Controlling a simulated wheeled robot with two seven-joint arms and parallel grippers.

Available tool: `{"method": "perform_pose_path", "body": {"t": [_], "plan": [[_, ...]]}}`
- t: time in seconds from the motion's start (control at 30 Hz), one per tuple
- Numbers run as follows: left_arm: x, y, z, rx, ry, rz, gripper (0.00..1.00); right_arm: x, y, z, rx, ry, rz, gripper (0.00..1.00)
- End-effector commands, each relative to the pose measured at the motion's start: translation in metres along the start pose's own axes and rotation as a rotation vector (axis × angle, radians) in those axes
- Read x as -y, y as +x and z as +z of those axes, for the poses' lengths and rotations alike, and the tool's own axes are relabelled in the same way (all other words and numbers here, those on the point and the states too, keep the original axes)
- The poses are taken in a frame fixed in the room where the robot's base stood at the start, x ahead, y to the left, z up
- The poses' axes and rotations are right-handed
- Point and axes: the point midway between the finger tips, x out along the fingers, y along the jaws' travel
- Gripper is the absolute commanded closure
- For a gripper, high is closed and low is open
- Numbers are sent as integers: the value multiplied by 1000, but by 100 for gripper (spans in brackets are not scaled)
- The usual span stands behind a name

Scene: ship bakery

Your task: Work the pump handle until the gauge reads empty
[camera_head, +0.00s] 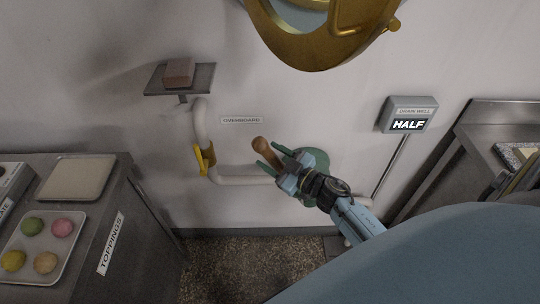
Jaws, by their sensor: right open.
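The gauge (408,115) is a grey box on the wall at the right, labelled "DRAIN WELL", and its lit display reads "HALF". The pump (318,157) is a green rounded body low on the wall, partly hidden behind my right gripper. Its brown wooden handle (262,146) sticks out up and to the left. My right gripper (272,159) is open, with its fingertips close to the handle's lower part. I cannot tell whether they touch it. My left gripper is not in view.
A white pipe (240,181) with a yellow lever (204,159) runs along the wall below an "OVERBOARD" label (242,120). A shelf (200,80) holds a brown block (179,72). A toppings counter (110,190) stands left, a metal bench (497,116) right. Speckled floor (230,262) lies between.

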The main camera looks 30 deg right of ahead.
Motion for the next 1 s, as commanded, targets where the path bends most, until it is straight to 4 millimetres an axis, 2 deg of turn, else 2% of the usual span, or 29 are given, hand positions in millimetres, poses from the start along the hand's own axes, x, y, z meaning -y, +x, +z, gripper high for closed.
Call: {"method": "perform_pose_path", "body": {"t": [0.13, 0.4, 0.8, 1.0], "plan": [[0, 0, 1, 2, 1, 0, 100, 0, 8, 0, 0, 1, 0, 50], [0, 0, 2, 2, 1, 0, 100, 0, 9, 0, 0, 1, 0, 50], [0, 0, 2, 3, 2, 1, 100, 0, 9, 0, 0, 1, 0, 100], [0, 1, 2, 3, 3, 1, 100, 0, 9, 0, -2, 3, -1, 100]]}}
